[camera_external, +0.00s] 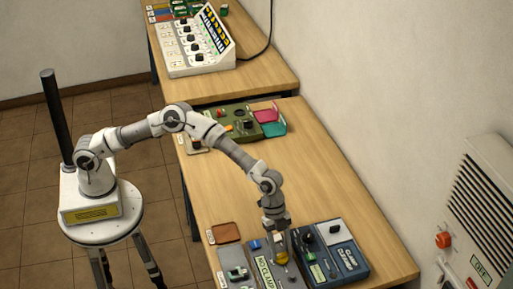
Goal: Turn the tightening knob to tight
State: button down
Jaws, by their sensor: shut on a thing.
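My gripper (281,247) points down over the devices at the near end of the wooden table. It is shut at a small yellow knob (282,258), which appears to be the tightening knob. The fingertips are small here and partly hide the top of the knob. The knob sits on a dark grey panel with a pale green label (265,273) that seems to read "NO CLAMP". Which way the knob is turned cannot be made out.
A blue-grey box (347,262) with a white label stands right of the panel. A grey-green device (235,275) and a brown tray (226,232) lie to the left. A green device (240,123) and a pink tray (264,113) lie farther back. The middle of the table (310,170) is clear.

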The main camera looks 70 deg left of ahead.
dwell(0.5)
jog(key=shift+c, duration=1.6)
grip_release()
jog(key=w+p+v, duration=0.1)
jog(key=v, duration=1.6)
jog(key=shift+s+r, duration=0.25)
jog(key=shift+s, duration=0.15)
jog(key=shift+c, duration=0.2)
